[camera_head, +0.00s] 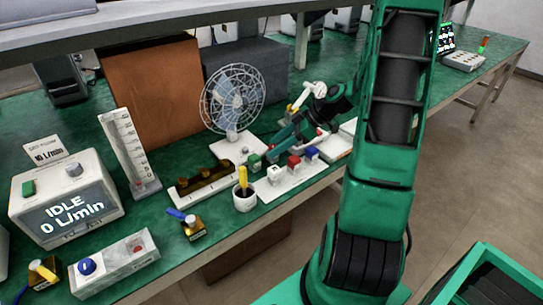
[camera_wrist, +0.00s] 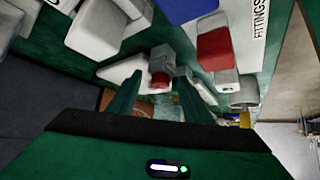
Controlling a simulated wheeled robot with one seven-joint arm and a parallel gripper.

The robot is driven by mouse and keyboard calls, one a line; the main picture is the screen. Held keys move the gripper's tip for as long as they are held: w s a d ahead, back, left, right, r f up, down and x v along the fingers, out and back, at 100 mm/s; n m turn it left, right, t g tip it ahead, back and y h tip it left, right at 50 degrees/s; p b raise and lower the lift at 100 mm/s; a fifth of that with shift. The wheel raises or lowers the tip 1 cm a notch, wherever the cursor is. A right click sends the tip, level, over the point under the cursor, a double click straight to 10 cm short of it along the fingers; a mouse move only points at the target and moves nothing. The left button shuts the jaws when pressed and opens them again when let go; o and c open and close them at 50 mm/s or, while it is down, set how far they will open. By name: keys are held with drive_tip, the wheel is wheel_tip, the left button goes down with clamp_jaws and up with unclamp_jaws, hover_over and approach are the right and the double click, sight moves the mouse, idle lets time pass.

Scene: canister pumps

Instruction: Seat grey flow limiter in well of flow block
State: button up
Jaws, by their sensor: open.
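My gripper (camera_head: 290,137) is over the bench behind the small capped fittings in the head view. In the wrist view its two dark green fingers (camera_wrist: 160,95) are apart, with no part clearly held between them. A red-topped piece (camera_wrist: 160,79) shows beyond the fingertips, and I cannot tell its distance. A fitting with a pale grey-white cap (camera_head: 275,174) stands on the white board; I cannot tell whether it is the flow limiter. A long brass block (camera_head: 207,183) lies on a pale base left of it. I cannot confirm it as the flow block, and no well is clear.
The white fittings board (camera_head: 296,184) also carries red-capped (camera_head: 294,164) and blue-capped (camera_head: 312,153) fittings. A cup with a yellow-handled tool (camera_head: 244,197) stands at the bench front. A wire fan (camera_head: 232,99) stands behind. A flow display (camera_head: 67,211) is at left.

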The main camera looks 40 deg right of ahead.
drive_tip(key=shift+x, duration=1.15)
drive_tip(key=c, duration=0.9)
